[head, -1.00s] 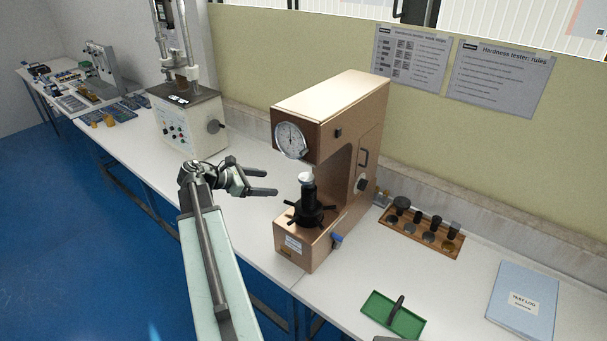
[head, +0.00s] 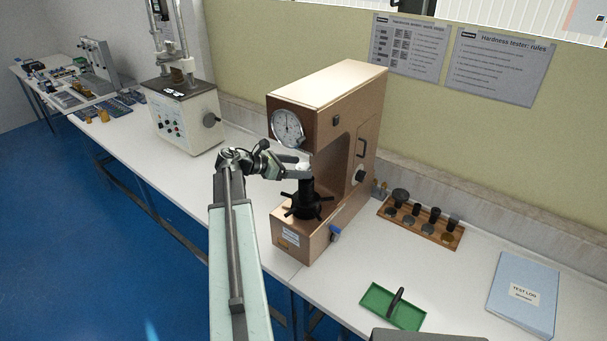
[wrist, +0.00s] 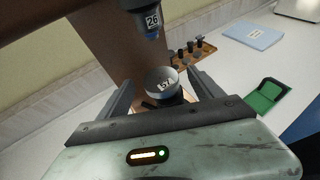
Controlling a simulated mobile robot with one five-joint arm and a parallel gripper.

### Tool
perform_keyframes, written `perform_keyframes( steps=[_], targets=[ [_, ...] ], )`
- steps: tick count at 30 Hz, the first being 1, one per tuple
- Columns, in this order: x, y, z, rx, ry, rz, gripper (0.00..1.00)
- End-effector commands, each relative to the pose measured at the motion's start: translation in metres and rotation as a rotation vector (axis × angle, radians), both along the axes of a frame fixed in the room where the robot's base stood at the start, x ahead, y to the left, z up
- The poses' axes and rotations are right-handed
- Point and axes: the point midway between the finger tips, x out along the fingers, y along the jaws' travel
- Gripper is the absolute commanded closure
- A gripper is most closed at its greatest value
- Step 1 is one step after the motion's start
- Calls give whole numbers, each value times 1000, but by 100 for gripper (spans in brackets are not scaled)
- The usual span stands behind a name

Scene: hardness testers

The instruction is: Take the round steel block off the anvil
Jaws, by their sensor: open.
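The round steel block (wrist: 162,82) sits on top of the anvil of the copper-coloured hardness tester (head: 330,100); in the wrist view its pale top is marked "57". My gripper (head: 300,172) is at the anvil's height in the head view. In the wrist view my gripper (wrist: 160,90) is open, with one finger on either side of the block and a visible gap to each. The black anvil post with its spoked handwheel (head: 307,203) stands below. An indenter marked "26" (wrist: 152,22) hangs above the block.
A wooden rack (head: 420,222) with black-topped pieces, a green tray (head: 378,308) with a dark handle and a blue test log (head: 523,293) lie to the right. A white tester (head: 186,118) stands to the left. Bare worktop lies between the testers.

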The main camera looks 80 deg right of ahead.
Motion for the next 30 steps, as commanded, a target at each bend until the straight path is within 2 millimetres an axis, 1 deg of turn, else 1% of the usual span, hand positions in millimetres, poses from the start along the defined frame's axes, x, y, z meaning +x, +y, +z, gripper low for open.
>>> perform_keyframes(
  steps=[5, 6, 8, 9, 11, 12, 13, 20, 23, 26, 30],
  targets=[
    [0, 0, 1, 0, 0, 1, 24],
    [0, 0, 1, 0, 0, 0, 35],
    [0, 0, 1, 0, 0, 0, 52],
    [0, 0, 1, 0, 0, 0, 63],
    [0, 0, 1, 0, 0, 0, 80],
    [-1, 0, 1, 0, 0, 0, 91],
    [-1, 0, 1, 0, 0, 0, 99],
    [-1, 0, 1, 0, 0, 0, 100],
    [-1, 0, 5, 0, 0, -1, 100],
    [-1, 0, 13, 0, 0, -1, 100],
    [-1, 0, 30, 0, 0, -1, 100]
  ],
)
